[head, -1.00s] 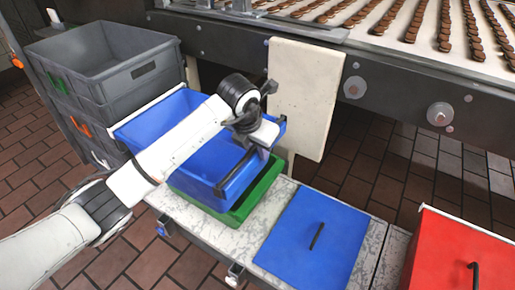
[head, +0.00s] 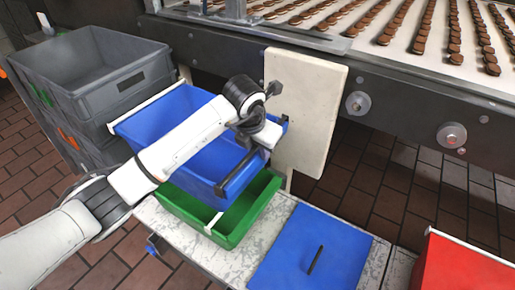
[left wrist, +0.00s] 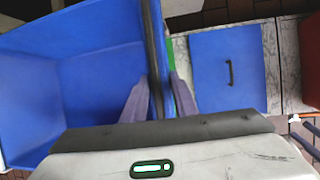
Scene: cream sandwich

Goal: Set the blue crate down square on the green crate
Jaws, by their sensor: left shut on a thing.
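The blue crate (head: 172,108) is empty and open at the top. In the head view it hangs over the green crate (head: 240,228), set back and to the left of it, so the green crate's front part shows. My left gripper (head: 240,168) is shut on the blue crate's right-hand wall. In the left wrist view the fingers (left wrist: 158,98) straddle that wall, with the crate's inside (left wrist: 85,85) to the left. A sliver of the green crate (left wrist: 171,52) shows beyond. My forearm hides part of the blue crate. The right gripper is out of view.
The green crate stands on a worn pale bench (head: 222,262). Stacked grey crates (head: 95,75) stand at the left. A cream panel (head: 305,110) and the biscuit conveyor (head: 400,85) are behind.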

